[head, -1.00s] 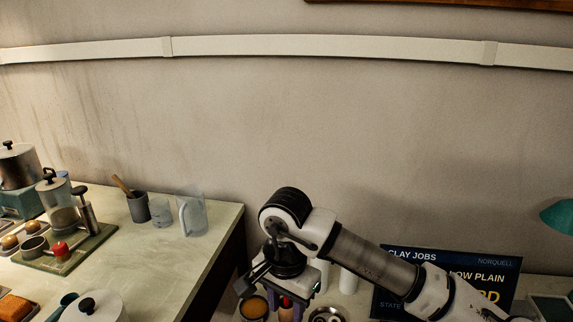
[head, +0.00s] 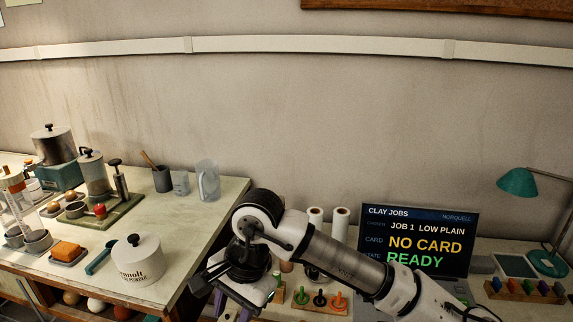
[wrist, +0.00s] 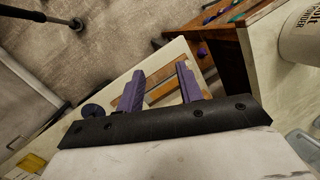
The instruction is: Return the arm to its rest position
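My arm reaches in from the lower right of the head view and bends down over the gap between the left table and the right counter. My gripper (wrist: 158,84) shows in the wrist view as two purple fingers standing apart. Nothing is held between them; a wooden frame shows in the background there. In the head view the gripper hangs at the bottom, beside the left table's right edge, and its fingertips are mostly hidden.
The left table (head: 205,222) holds a white lidded tub (head: 138,262), a clear jug (head: 207,180) and a green tray of tools (head: 100,215). A job screen (head: 417,240) reading "NO CARD READY" and a teal lamp (head: 518,182) stand on the right counter.

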